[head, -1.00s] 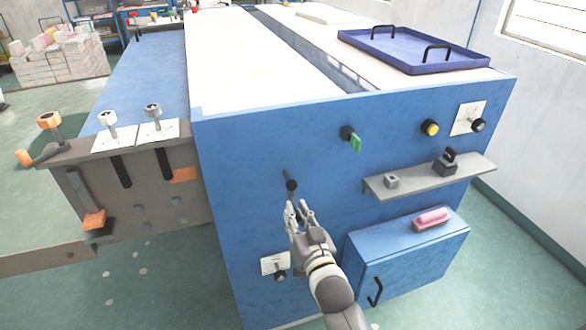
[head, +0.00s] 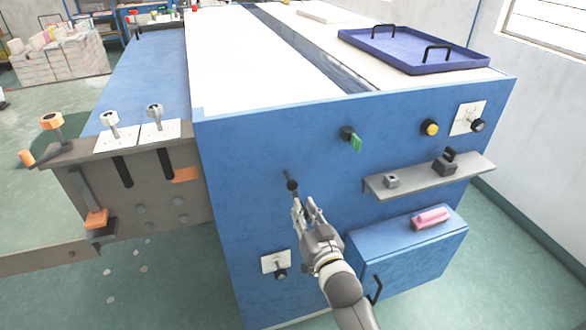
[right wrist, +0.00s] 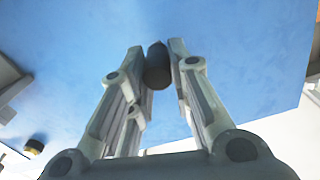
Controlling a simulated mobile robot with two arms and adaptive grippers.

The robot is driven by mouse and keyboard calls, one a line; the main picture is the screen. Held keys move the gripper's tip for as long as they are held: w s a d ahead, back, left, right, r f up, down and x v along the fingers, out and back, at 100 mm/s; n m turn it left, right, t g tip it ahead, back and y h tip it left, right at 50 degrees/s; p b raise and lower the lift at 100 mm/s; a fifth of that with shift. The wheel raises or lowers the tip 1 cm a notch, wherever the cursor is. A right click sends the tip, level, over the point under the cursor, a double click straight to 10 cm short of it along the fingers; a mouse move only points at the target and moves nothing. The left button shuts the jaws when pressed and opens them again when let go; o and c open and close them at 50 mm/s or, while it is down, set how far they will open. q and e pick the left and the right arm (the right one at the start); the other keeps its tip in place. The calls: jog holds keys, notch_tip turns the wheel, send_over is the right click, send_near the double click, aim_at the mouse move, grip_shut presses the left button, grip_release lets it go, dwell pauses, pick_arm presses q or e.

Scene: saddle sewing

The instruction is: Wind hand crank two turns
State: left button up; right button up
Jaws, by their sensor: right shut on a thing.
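A small hand crank with a thin dark arm and a black knob handle (head: 292,185) sticks out from the blue front panel of the machine (head: 250,150). My right gripper (head: 304,203) is at this handle, coming from below right. In the right wrist view, the black handle (right wrist: 158,66) stands between the two fingertips of my right gripper (right wrist: 158,48), and they are shut on it. The fingers partly hide the handle's lower end in the head view. My left gripper is not in view.
A green switch (head: 355,142) and a yellow button (head: 431,129) are on the panel. A grey shelf (head: 430,178) and blue cabinet (head: 405,255) stand out at right. A grey side bench (head: 130,190) with an orange-handled crank (head: 27,157) is at left.

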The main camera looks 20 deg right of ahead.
jog(key=shift+d+r, duration=0.25)
jog(key=shift+d, duration=0.5)
jog(key=shift+r+p, duration=0.1)
jog(key=shift+p, duration=0.25)
jog(key=shift+d+r+p, duration=0.35)
jog(key=shift+d+p, duration=0.2)
jog(key=shift+d, duration=0.2)
jog(key=shift+r, duration=0.1)
jog(key=shift+w+d+r+p, duration=0.1)
jog(key=shift+d+r+p, duration=0.5)
jog(key=shift+p, duration=0.15)
